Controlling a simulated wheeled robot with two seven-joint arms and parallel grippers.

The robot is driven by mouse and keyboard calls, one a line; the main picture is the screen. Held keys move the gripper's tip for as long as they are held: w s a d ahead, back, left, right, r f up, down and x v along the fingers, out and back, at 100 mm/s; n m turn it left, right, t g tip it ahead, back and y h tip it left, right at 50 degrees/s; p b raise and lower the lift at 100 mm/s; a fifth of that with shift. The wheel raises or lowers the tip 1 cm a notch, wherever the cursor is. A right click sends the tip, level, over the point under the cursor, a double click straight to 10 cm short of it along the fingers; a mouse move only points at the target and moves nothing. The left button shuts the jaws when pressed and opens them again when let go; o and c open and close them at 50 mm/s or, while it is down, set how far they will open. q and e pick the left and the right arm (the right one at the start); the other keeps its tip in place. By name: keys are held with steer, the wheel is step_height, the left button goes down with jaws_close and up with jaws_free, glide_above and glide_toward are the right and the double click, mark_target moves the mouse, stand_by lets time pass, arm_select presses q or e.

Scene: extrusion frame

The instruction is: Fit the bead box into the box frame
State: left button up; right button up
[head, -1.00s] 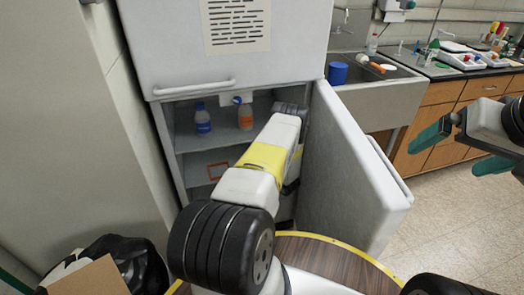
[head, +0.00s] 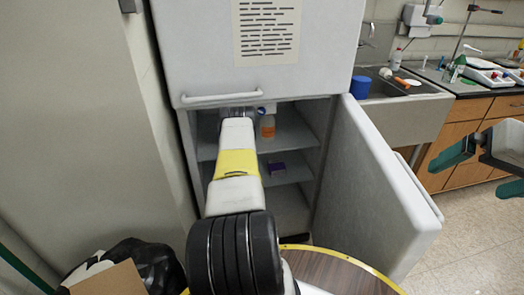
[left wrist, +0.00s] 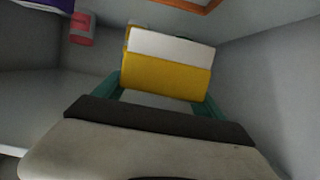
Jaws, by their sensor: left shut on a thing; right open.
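The bead box (left wrist: 168,72), yellow with a white upper part, sits between the teal fingers of my left gripper (left wrist: 162,92) in the left wrist view. The gripper is shut on it. In the head view my left arm reaches into the open cabinet and hides the box. An orange outline (left wrist: 185,5), which looks like the box frame, shows partly at the top edge of the left wrist view, apart from the box. My right gripper (head: 466,180) is open and empty at the right, outside the cabinet.
The cabinet door (head: 385,185) stands open on the right. A red object (left wrist: 82,28) shows in the left wrist view. A round table (head: 335,272) is in front.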

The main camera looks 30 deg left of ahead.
stand_by(0.3)
arm_select(q)
steer(key=shift+f, duration=2.85)
steer(key=shift+f, duration=0.25)
steer(key=shift+f, duration=0.35)
steer(key=shift+f, duration=0.2)
steer(key=shift+f, duration=0.3)
steer(key=shift+f, duration=0.1)
steer(key=o, duration=1.7)
steer(key=shift+o, duration=0.2)
